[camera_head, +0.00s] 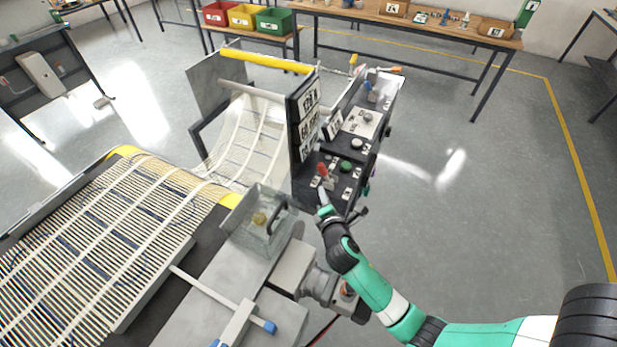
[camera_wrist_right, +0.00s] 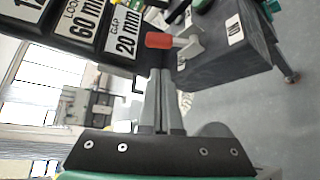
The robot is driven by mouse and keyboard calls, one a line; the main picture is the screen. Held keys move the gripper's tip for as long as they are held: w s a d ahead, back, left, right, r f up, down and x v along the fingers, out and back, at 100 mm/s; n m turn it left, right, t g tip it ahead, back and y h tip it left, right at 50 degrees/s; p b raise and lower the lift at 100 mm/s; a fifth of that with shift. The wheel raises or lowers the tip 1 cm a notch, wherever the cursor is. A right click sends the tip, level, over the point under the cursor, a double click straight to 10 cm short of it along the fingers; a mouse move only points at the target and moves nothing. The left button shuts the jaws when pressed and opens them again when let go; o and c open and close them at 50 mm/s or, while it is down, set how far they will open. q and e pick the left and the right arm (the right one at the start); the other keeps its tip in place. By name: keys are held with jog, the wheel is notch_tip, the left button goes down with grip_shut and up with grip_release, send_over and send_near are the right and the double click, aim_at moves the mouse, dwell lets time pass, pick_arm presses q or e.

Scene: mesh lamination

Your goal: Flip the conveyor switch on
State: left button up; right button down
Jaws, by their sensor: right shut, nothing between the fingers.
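The conveyor switch shows as a red-tipped lever (camera_head: 322,170) on the top of a black control box (camera_head: 335,199). In the right wrist view the red lever tip (camera_wrist_right: 158,40) lies just beyond my fingertips, with a pale metal piece beside it. My right gripper (camera_head: 323,209) is close to the near side of the lever, and its fingers (camera_wrist_right: 160,73) are together and empty. I cannot tell whether they touch the lever. My left gripper is not in view.
A black sign panel (camera_head: 304,120) with white number labels stands upright beside the switch. A green button (camera_head: 346,166) sits near the lever. A clear box with a dark handle (camera_head: 278,216) and the slatted mesh conveyor (camera_head: 105,235) lie to the left. Open floor is at right.

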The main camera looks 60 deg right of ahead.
aim_at(324, 174)
jog(key=b+x, duration=0.3)
jog(key=x, duration=0.7)
jog(key=shift+w+a+r+b, duration=0.1)
jog(key=shift+w+b, duration=0.15)
jog(key=shift+b, duration=0.15)
jog(key=shift+s, duration=0.1)
